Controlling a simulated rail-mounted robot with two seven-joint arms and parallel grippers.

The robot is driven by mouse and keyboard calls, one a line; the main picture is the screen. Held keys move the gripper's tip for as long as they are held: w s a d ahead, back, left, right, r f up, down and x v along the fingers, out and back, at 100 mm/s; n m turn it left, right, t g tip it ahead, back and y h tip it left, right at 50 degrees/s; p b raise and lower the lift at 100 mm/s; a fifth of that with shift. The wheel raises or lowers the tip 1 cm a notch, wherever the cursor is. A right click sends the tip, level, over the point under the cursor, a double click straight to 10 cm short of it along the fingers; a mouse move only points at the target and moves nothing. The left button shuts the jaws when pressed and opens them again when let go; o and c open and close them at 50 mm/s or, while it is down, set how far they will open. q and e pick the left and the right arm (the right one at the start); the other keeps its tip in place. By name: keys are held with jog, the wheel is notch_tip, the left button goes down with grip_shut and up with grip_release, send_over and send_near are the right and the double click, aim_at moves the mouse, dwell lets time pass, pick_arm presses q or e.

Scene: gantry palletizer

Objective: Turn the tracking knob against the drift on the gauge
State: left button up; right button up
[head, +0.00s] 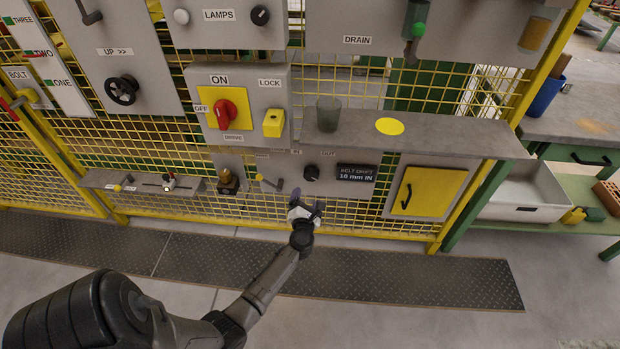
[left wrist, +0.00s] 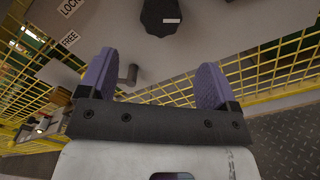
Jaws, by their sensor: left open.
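The tracking knob (head: 312,172) is a round black knob on a grey panel, below the ledge, with an OUT label above it. To its right, the dark gauge (head: 356,173) reads "BELT DRIFT 10 mm IN". My left gripper (head: 306,203) is just below the knob, open and empty. In the left wrist view, the knob (left wrist: 160,15) has a white mark and lies beyond the two spread purple fingers of my left gripper (left wrist: 155,65), apart from them. My right gripper is out of view.
A lever with a yellow handle (head: 268,182) is left of the knob; LOCK and FREE labels (left wrist: 70,38) show in the left wrist view. A grey ledge (head: 450,138) juts out above the knob. A yellow door (head: 416,191) is to the right.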

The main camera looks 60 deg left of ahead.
aim_at(310, 176)
pick_arm(q)
jog(key=b+x, duration=0.4)
jog(key=x, duration=0.6)
jog(key=shift+w+f, duration=0.1)
jog(key=shift+w, duration=0.1)
jog(key=shift+w+a, duration=0.2)
jog(key=shift+a, duration=0.2)
jog(key=shift+c, duration=0.3)
jog(key=c, duration=0.8)
jog(key=shift+r+m+p, duration=0.2)
jog(key=shift+m+p, duration=0.45)
jog(key=shift+m, duration=0.2)
jog(key=shift+r+m+p, duration=0.15)
jog(key=shift+m+p, duration=0.5)
jog(key=shift+m, duration=0.2)
jog(key=shift+c, duration=0.2)
jog(key=m+p, duration=0.2)
jog(key=m, duration=0.2)
jog(key=shift+m+p, duration=0.3)
jog(key=shift+p, duration=0.1)
jog(key=m+p, duration=0.2)
jog(key=m, duration=0.2)
jog(key=shift+r, duration=0.1)
jog(key=shift+m+p, duration=0.8)
jog(key=shift+m, duration=1.1)
